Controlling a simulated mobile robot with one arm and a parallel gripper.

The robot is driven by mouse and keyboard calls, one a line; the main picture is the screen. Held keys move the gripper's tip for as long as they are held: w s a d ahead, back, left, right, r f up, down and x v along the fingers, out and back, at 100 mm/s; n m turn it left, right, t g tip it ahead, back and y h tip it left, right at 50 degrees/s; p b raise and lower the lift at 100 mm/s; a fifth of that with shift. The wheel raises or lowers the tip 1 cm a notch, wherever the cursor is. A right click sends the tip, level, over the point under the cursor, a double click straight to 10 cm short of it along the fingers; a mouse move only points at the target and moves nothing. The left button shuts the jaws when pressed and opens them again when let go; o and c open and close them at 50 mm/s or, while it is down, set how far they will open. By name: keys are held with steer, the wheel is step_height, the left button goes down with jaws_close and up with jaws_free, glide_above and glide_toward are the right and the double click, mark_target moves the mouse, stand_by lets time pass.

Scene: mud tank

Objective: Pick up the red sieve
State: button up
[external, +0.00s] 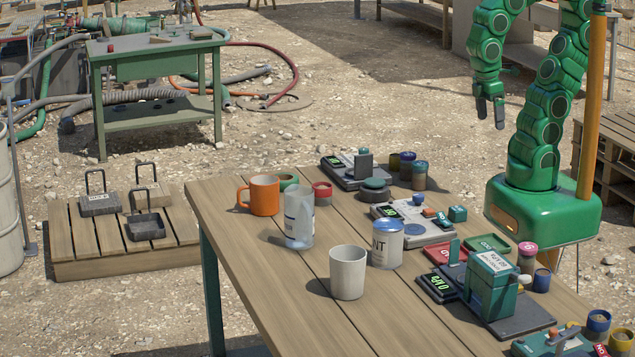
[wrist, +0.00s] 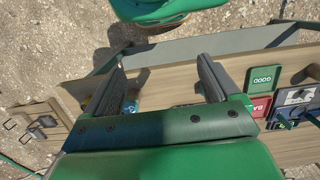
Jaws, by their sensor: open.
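A small round red-rimmed thing (external: 322,192) stands on the wooden table, to the right of the orange mug. It may be the red sieve, but it is too small to tell for sure. I cannot make it out in the wrist view. My gripper (external: 490,112) hangs in the air at the upper right, fingers down, well apart from the table things. In the wrist view my gripper (wrist: 166,72) has its two fingers spread, with nothing held between them. The gripper body hides part of the table there.
The table (external: 240,222) holds an orange mug (external: 260,196), a clear beaker (external: 299,218), a white cup (external: 348,272), a paint can (external: 387,245), several scales and jars, and a red tray (wrist: 258,107) beside a green tray (wrist: 263,79). A pallet (external: 85,232) lies left.

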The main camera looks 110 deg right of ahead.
steer(key=w+a+m+g+y, duration=0.1)
steer(key=w+a+m+y, duration=0.25)
steer(key=w, duration=0.75)
steer(key=w+a+m+y, duration=0.2)
steer(key=w+m+y, duration=0.15)
steer(key=w, duration=0.75)
steer(key=m+t+y, duration=0.6)
steer(key=m+t, duration=0.1)
steer(key=m, duration=0.7)
glide_toward(322, 194)
steer(key=shift+s+d+f, duration=0.2)
steer(key=shift+d, duration=0.15)
steer(key=shift+w+a+f+m, duration=0.1)
steer(key=shift+a+f+m, duration=0.15)
steer(key=shift+m, duration=0.05)
steer(key=shift+x, duration=3.5)
steer(key=shift+r, duration=0.15)
steer(key=c, duration=1.1)
